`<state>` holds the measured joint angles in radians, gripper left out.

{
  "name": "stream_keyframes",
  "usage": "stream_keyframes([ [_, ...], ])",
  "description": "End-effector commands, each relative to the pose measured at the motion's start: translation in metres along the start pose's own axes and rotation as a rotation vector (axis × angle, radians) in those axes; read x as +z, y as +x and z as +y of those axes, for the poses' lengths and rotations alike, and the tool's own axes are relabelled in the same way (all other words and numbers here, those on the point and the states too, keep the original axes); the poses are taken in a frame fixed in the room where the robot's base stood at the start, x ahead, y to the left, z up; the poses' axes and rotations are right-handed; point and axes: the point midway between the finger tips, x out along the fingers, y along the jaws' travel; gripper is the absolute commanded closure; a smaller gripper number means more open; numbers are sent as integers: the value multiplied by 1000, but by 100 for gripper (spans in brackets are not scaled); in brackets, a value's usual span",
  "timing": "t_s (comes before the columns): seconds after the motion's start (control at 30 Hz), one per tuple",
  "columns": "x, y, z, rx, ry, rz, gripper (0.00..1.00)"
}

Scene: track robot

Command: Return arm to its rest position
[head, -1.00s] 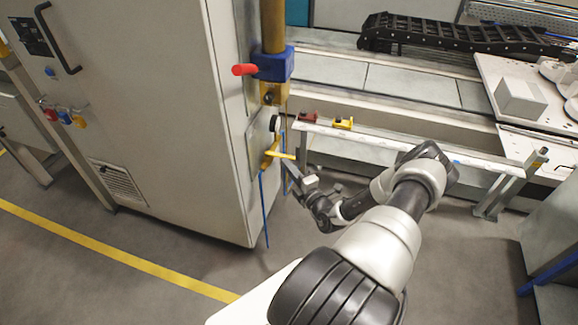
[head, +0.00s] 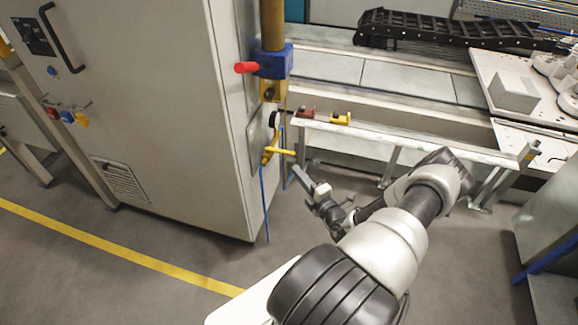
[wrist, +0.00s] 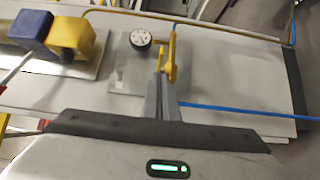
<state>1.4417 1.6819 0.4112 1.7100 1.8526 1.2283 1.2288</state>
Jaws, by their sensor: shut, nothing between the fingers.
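My gripper (head: 298,173) is shut and empty, at the end of my arm beside the right side of the grey cabinet (head: 140,110). In the wrist view its closed fingers (wrist: 161,82) point at a plate with a round gauge (wrist: 140,38) and a yellow handle (wrist: 172,58). The yellow handle also shows in the head view (head: 270,153), just left of and above my fingertips. In the wrist view the fingers overlap the handle's lower end; whether they touch it I cannot tell. My arm is stretched forward, bent at the elbow.
A narrow white rail bench (head: 410,138) stands behind my arm, carrying a yellow block (head: 341,118). A grey bench (head: 553,230) is at right. Blue cables hang beside the cabinet.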

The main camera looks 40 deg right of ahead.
Motion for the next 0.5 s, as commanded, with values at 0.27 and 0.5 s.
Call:
stream_keyframes([
  [0.27,20,-37,0,-1,1,1,100],
  [0.5,23,-44,-1,-1,3,4,100],
])
